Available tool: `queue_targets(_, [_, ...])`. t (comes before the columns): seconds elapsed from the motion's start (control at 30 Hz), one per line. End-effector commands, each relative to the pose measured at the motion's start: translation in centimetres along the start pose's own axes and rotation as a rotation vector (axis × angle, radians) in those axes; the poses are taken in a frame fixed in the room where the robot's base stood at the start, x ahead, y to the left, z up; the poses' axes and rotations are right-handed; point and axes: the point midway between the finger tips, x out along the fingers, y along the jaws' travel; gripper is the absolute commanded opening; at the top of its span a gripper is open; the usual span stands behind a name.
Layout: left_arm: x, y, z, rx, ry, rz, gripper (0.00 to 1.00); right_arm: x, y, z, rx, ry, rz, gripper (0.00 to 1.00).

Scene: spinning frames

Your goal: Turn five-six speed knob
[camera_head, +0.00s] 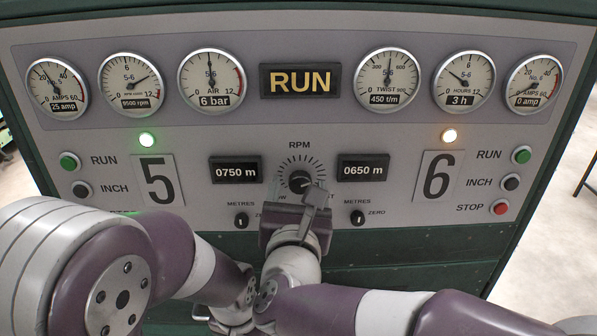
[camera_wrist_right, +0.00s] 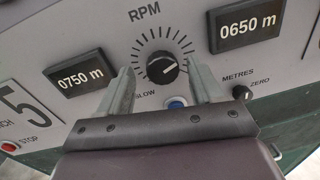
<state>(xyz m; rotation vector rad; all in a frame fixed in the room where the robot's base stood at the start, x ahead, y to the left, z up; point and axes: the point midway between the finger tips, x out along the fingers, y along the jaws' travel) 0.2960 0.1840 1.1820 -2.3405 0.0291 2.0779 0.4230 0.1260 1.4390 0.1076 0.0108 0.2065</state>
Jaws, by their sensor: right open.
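The RPM speed knob (camera_head: 300,181) is a round black knob inside a ring of tick marks, between the two metre displays. It also shows in the right wrist view (camera_wrist_right: 163,69). My right gripper (camera_head: 298,200) is open and empty, just below the knob in the head view. In the right wrist view, its fingers (camera_wrist_right: 163,78) stand apart, one to each side of the knob's lower area. Whether they touch the knob cannot be told. My left arm shows at the lower left, but its gripper is not visible.
Displays read 0750 m (camera_head: 236,170) and 0650 m (camera_head: 363,168). Small METRES knobs (camera_head: 241,220) (camera_head: 358,217) sit below them. A blue button (camera_wrist_right: 176,103) shows between my right fingers. A lit RUN sign (camera_head: 300,80) and several gauges line the top. Buttons flank the panel, including red STOP (camera_head: 500,208).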

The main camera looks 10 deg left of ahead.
Motion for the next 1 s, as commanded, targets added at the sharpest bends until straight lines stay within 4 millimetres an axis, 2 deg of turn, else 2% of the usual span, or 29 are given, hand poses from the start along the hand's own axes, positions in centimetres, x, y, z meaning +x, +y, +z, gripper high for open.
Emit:
queue_targets(0.13, [-0.7,0.0,-0.1,0.000,0.000,0.000,0.00,1.1,0.0,0.0,-0.001,0.001,0.000,0.65])
queue_targets(0.37, [-0.6,0.0,-0.1,0.000,-0.001,0.000,0.00,1.2,0.0,-0.1,0.000,0.000,0.000,0.65])
queue_targets(0.4, [-0.6,0.0,-0.1,0.000,-0.001,0.000,0.00,1.2,0.0,-0.1,-0.001,0.000,0.000,0.62])
queue_targets(0.57, [-0.6,0.0,-0.1,0.000,-0.001,0.000,0.00,1.2,0.0,-0.1,-0.001,0.000,0.001,0.10])
queue_targets(0.77, [-0.4,0.0,0.0,0.000,0.000,0.000,0.00,1.1,0.0,-0.2,-0.007,0.000,0.001,0.09])
queue_targets(1.0, [1.2,0.0,0.2,0.000,0.000,0.000,0.00,1.1,-0.1,-0.5,-0.080,-0.008,0.002,0.09])
